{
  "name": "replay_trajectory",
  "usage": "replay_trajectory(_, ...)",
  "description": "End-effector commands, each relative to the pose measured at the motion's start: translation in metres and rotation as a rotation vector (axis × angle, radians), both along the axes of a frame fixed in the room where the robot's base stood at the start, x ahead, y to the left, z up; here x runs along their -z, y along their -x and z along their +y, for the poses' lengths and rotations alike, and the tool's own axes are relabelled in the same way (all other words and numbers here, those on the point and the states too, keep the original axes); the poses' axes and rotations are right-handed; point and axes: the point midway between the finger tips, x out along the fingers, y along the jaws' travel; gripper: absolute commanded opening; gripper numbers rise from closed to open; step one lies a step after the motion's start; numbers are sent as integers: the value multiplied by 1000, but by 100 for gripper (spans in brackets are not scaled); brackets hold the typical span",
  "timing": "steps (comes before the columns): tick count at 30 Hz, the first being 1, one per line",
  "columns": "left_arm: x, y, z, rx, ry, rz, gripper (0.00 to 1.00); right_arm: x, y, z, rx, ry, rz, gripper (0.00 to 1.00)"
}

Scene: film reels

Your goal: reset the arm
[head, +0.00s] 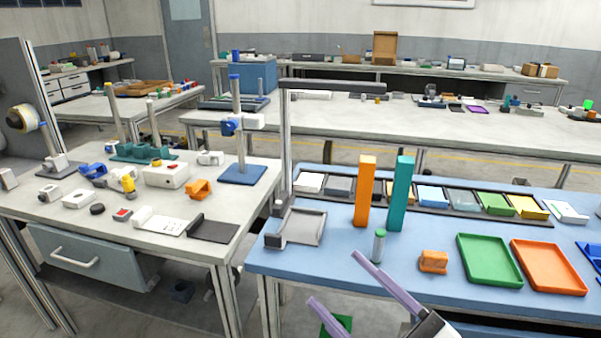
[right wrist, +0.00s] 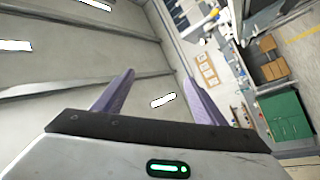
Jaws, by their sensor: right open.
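My right gripper (head: 352,282) shows at the bottom of the head view, with two purple fingers spread apart and nothing between them. It is in front of the blue table's front edge, near a small grey cylinder with a green top (head: 379,246). In the right wrist view its fingers (right wrist: 155,95) are also apart and empty, with the ceiling and a far wall behind them. My left gripper is not in either view.
The blue table (head: 340,262) holds an orange block (head: 364,192), a teal block (head: 401,195), an orange part (head: 433,262), a green tray (head: 489,281) and an orange tray (head: 548,290). A grey table (head: 110,212) stands left, across a gap.

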Motion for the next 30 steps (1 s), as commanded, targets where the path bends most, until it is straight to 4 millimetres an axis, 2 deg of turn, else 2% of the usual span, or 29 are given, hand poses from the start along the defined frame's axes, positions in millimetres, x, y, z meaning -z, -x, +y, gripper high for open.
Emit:
replay_trajectory(1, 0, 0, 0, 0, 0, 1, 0, 36, -9, -20, 111, -68, 154, 65)
replay_trajectory(3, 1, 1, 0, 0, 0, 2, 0, 83, -13, -44, 236, -125, 339, 65)
replay_trajectory(5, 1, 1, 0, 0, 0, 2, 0, 126, -8, -61, 327, -156, 492, 65)
replay_trajectory(6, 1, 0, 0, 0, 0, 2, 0, 155, 0, -70, 378, -171, 592, 65)
replay_trajectory(9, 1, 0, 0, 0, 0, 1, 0, 223, 30, -86, 482, -194, 833, 65)
replay_trajectory(12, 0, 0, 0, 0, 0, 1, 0, 278, 69, -92, 550, -204, 1046, 65)
replay_trajectory(15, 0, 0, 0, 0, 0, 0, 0, 316, 106, -93, 588, -204, 1210, 65)
replay_trajectory(19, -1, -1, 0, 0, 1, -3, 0, 341, 136, -90, 606, -204, 1333, 65)
replay_trajectory(30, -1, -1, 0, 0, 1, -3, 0, 341, 136, -90, 606, -204, 1333, 65)
